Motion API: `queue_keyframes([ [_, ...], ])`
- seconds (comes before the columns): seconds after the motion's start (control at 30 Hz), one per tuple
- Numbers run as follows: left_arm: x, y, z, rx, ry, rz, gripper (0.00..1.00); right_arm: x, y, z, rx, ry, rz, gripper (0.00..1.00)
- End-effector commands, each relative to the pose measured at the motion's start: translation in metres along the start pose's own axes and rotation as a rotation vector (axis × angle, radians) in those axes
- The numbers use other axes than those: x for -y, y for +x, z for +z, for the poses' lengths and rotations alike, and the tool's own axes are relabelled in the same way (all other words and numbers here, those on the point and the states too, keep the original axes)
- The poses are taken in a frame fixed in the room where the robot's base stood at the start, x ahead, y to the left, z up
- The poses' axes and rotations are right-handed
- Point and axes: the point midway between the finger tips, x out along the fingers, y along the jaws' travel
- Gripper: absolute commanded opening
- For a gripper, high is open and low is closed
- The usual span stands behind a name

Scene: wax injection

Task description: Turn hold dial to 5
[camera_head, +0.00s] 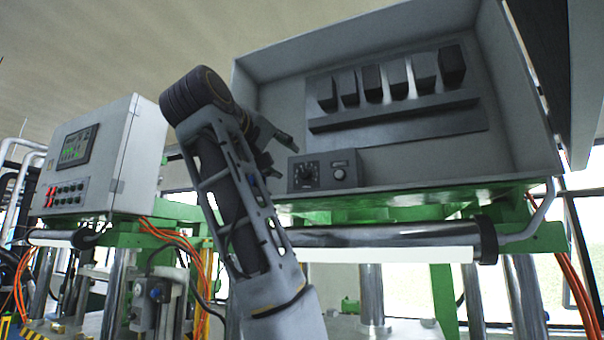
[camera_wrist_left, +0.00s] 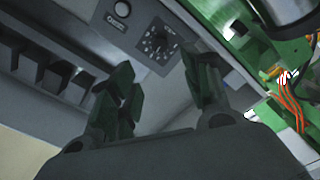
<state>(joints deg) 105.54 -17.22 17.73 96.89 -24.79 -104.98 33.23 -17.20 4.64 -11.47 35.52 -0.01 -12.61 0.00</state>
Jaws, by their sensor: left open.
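The hold dial (camera_head: 306,174) is a dark round knob with white marks around it, on a small grey control box at the lower left of the large grey cabinet. In the left wrist view the dial (camera_wrist_left: 157,43) shows near the top middle, beyond the fingers. My left gripper (camera_head: 279,156) is just up and left of the box in the head view, apart from the dial. In the left wrist view its two fingers (camera_wrist_left: 162,88) are spread with nothing between them. The dial's pointer setting is too small to read. My right gripper is not seen.
A round button (camera_head: 339,174) sits right of the dial on the same box. Above is a row of several dark blocks (camera_head: 396,80) over a ledge. A white control cabinet (camera_head: 120,150) stands left. A metal cylinder (camera_head: 390,235) runs below the grey cabinet.

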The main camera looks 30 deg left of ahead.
Motion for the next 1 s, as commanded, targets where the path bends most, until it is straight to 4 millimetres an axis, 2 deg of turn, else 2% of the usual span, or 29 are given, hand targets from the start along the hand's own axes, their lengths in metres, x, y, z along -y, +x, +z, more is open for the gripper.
queue_keyframes([
  [0.17,0.000,0.004,0.000,0.001,-0.001,-0.001,0.48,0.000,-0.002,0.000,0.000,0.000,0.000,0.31],
  [0.37,-0.001,0.018,0.000,0.002,0.000,-0.001,0.48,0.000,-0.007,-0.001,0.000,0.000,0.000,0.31],
  [1.0,-0.002,0.099,-0.001,0.001,-0.001,-0.001,0.48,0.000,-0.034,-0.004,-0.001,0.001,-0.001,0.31],
])
